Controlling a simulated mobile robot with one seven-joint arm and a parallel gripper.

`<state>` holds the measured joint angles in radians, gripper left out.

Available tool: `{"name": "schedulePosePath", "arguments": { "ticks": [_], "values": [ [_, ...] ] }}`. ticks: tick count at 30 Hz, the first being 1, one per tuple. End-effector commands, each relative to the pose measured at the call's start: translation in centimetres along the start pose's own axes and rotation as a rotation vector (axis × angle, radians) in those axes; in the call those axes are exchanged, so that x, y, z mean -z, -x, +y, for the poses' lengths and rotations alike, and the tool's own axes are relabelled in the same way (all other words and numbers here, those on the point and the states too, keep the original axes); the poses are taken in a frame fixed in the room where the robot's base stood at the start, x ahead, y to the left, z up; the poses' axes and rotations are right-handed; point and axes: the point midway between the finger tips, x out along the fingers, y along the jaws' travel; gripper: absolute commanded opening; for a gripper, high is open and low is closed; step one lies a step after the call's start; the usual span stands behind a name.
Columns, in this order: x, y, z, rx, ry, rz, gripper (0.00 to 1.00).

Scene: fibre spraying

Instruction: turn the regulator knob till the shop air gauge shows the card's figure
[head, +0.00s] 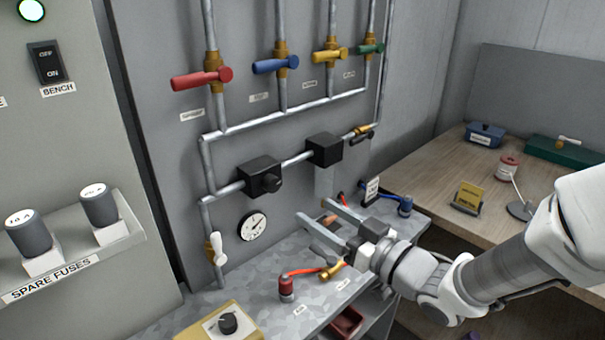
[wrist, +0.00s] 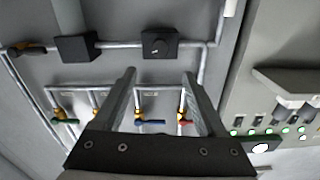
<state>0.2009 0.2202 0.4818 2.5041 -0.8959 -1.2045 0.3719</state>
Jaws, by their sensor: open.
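A small white card (head: 371,189) stands on the bench, and a yellow card (head: 468,196) stands on the wooden table; neither is legible. My gripper (head: 312,209) is open and empty, to the lower right of the knob and apart from it.
A second black box (head: 325,149) is on the same pipe. Red, blue, yellow and green valve handles are above. A white-handled valve (head: 217,248) is left of the gauge. Hose fittings (head: 286,288) and a yellow box with a dial (head: 220,327) are on the bench below.

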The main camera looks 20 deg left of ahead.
Motion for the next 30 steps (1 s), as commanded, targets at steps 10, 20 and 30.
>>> {"name": "schedulePosePath", "arguments": {
  "ticks": [10,20,30],
  "values": [
    [-0.2,-7.7,-0.1,0.004,-0.002,0.001,0.74],
    [-0.1,-11.6,0.0,0.000,-0.001,0.000,0.74],
    [-0.1,-11.8,0.0,-0.001,-0.001,0.000,0.72]
  ]
}}
